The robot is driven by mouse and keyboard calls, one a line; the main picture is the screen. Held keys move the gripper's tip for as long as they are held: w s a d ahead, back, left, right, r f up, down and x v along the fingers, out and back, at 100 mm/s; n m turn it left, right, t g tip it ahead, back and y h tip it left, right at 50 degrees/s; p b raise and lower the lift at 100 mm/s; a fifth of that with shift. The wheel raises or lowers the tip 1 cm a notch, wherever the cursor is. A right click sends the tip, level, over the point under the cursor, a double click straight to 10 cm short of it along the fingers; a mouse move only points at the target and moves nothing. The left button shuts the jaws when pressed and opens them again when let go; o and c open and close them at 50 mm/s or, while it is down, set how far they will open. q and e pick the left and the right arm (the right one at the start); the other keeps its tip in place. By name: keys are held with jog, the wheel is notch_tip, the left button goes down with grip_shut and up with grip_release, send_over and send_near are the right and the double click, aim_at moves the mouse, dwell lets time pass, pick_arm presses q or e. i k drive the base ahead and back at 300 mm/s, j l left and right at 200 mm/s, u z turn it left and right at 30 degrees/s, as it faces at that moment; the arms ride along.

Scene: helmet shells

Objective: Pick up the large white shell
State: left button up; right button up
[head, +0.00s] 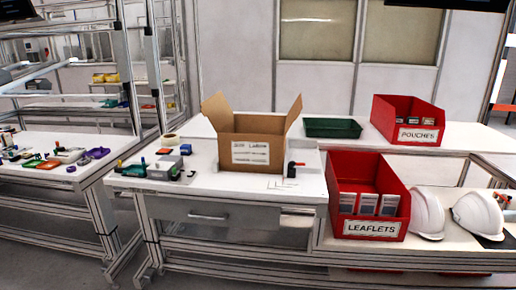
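Two white helmet shells stand at the right end of the workbench in the head view. One white shell (427,214) is right beside the red leaflets bin. The other white shell (477,217) is to its right, near the picture's right edge, and looks somewhat wider. A dark flat patch lies under its front right side. Neither of my grippers shows in this view, and nothing is seen holding either shell.
A red LEAFLETS bin (371,228) stands left of the shells. A red POUCHES bin (408,138) and a green tray (332,128) are behind. An open cardboard box (250,153) stands on the white table (208,190). Metal frame posts rise at left.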

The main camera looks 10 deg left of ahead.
aim_at(427, 221)
jog(key=i+l+z, duration=0.35)
jog(key=i+l, duration=0.15)
jog(key=i+l+z, duration=0.3)
jog(key=i+l, duration=0.25)
jog(key=i+l+z, duration=0.35)
jog(key=i, duration=0.2)
